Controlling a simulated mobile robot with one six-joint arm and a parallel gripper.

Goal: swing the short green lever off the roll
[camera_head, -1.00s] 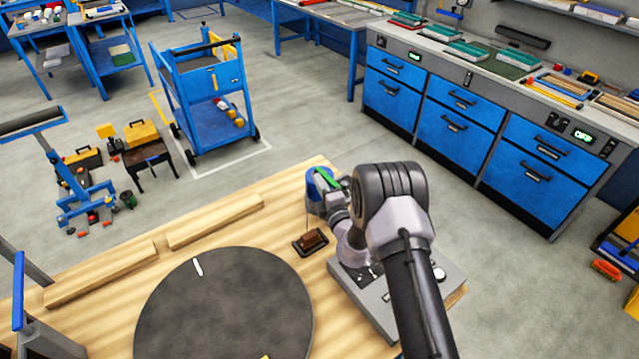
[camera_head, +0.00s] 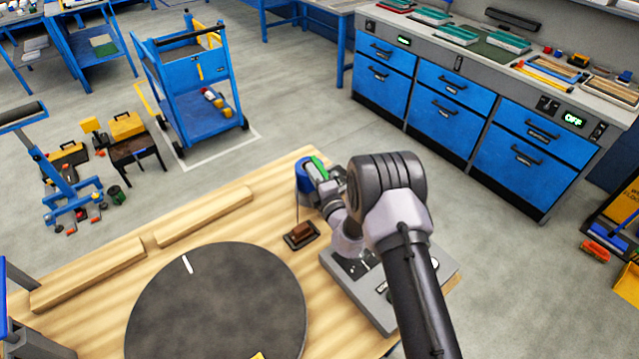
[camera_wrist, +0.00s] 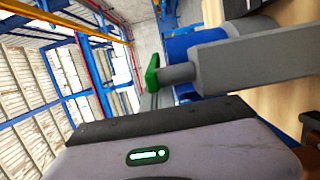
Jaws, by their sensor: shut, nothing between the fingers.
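The blue roll (camera_head: 303,178) stands at the far edge of the wooden table, left of my gripper. The short green lever (camera_head: 319,167) sits at the roll's right side, close to my gripper (camera_head: 327,186). My gripper is shut and empty; its fingertips are hard to make out in the head view. In the wrist view the green lever (camera_wrist: 152,75) is an upright piece at the end of a grey stub, and the blue roll (camera_wrist: 182,44) is behind, partly hidden by a grey bar. I cannot tell whether my gripper touches the lever.
On the wooden table (camera_head: 270,205) are a dark round disc (camera_head: 215,305), a small dark tray (camera_head: 289,242) with a brown block (camera_head: 302,231), and wooden strips (camera_head: 205,216). A blue cart (camera_head: 200,100) stands beyond. Blue drawers (camera_head: 450,125) line the back right.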

